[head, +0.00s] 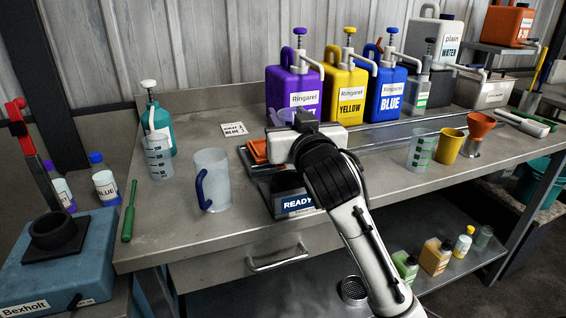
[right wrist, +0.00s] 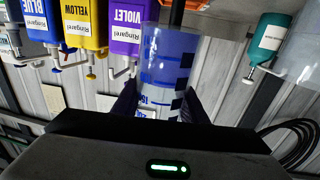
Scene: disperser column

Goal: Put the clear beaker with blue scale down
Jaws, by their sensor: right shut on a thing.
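The clear beaker with blue scale (right wrist: 168,68) stands between the dark fingers of my right gripper (right wrist: 158,103) in the right wrist view. Its wall has blue marks and part of it looks blue-tinted; I cannot tell whether that is liquid. In the head view my right gripper (head: 300,128) is above the device with the READY display (head: 296,203), in front of the violet dispenser. The gripper and arm hide most or all of the beaker there. The right gripper is shut on the beaker. My left gripper is not in view.
A jug with a blue handle (head: 212,178) and a beaker with dark marks (head: 159,160) stand left on the bench (head: 190,228). A green-scale beaker (head: 421,152), yellow cup (head: 449,146) and orange funnel (head: 480,125) stand right. Violet, yellow and blue dispensers line the back.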

